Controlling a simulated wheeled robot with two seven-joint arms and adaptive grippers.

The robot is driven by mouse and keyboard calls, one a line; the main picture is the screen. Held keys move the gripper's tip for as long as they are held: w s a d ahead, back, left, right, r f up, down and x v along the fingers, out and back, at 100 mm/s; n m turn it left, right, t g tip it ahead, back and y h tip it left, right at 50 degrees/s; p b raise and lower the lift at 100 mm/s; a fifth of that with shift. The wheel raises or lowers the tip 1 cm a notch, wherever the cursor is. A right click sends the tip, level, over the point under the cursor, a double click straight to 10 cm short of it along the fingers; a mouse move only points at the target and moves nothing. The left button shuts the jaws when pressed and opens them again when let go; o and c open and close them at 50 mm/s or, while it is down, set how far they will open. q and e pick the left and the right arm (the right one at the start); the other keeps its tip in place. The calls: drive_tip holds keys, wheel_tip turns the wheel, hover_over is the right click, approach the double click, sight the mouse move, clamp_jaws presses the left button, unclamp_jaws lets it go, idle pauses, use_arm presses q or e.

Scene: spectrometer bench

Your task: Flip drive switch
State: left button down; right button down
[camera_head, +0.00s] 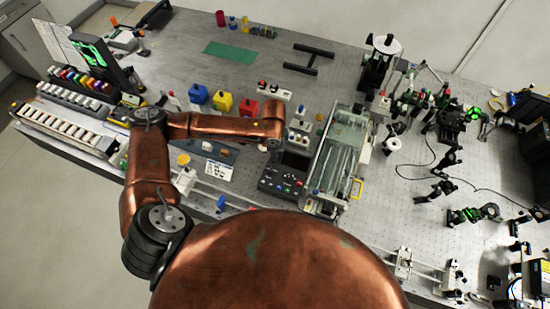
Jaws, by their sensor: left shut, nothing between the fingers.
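A dark control box (283,177) with small knobs and buttons sits near the front middle of the bench, left of a glass-topped apparatus (340,150). I cannot tell which small part is the drive switch. My copper-coloured left arm reaches in from the left, and its wrist end points down over the back left edge of the box. My left gripper (276,151) is small and mostly hidden below the wrist; it is shut and empty. I cannot tell whether it touches the box. My right gripper is not in view.
Blue, yellow and red blocks (222,102) stand behind my forearm. Small white modules (299,125) stand just behind the box. Optical mounts and cables (440,120) crowd the right side. The bench (170,60) is fairly clear at the back left.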

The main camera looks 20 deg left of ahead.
use_arm(q)
drive_tip(key=shift+f, duration=0.75)
idle(0.3)
wheel_tip(320, 180, up, 7)
drive_tip(key=p, duration=0.8)
drive_tip(key=shift+r, duration=0.1)
idle(0.4)
idle(0.3)
